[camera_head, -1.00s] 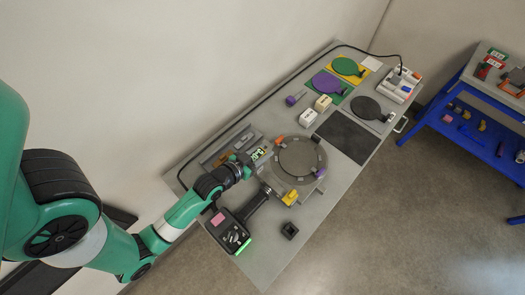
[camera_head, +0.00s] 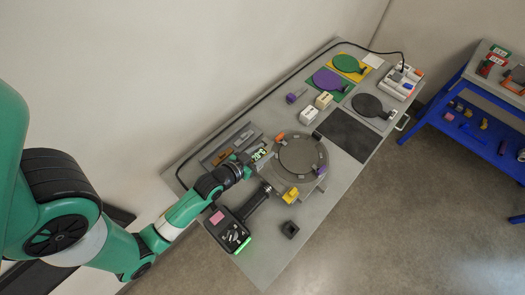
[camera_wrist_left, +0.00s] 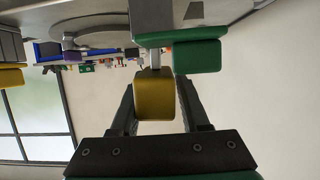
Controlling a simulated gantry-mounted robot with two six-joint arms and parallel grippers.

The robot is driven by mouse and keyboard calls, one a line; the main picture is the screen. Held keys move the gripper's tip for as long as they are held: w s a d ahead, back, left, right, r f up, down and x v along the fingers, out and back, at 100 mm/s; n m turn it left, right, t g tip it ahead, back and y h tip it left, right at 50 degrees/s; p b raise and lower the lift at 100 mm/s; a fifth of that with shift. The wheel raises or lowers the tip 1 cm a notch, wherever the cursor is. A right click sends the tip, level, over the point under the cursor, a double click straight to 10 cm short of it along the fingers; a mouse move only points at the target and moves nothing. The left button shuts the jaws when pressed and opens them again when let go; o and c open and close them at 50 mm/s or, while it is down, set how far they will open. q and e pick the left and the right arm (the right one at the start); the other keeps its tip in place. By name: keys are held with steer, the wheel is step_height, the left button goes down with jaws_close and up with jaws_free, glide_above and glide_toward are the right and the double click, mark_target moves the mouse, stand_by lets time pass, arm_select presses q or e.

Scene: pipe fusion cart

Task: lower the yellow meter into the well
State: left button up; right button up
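The yellow meter (camera_wrist_left: 155,95) is a rounded yellow block between the two fingers of my left gripper (camera_wrist_left: 158,82) in the left wrist view, which is upside down. The fingertips lie against its sides. Its metal probe runs down toward a dark block (camera_wrist_left: 151,16); I cannot tell whether the tip is inside it. A green block (camera_wrist_left: 197,56) on a similar stem is close beside it. In the head view my left gripper (camera_head: 248,163) is beside the grey ring, with a lit temperature display (camera_head: 260,153) at its tips. The well's opening is hidden. My right gripper is out of view.
A grey round fixture (camera_head: 299,156) with coloured clamps stands right of the gripper. A black handheld tool (camera_head: 231,231) lies in front, and a tray (camera_head: 226,147) lies behind. A small dark square holder (camera_head: 289,230) stands near the cart's front edge.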

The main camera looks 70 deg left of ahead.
arm_select(q)
steer(key=o, duration=0.3)
steer(key=shift+o, duration=0.2)
steer(key=v, duration=1.1)
steer(key=shift+s+p, duration=0.3)
steer(key=shift+p, duration=0.05)
steer(key=shift+d+r, duration=0.15)
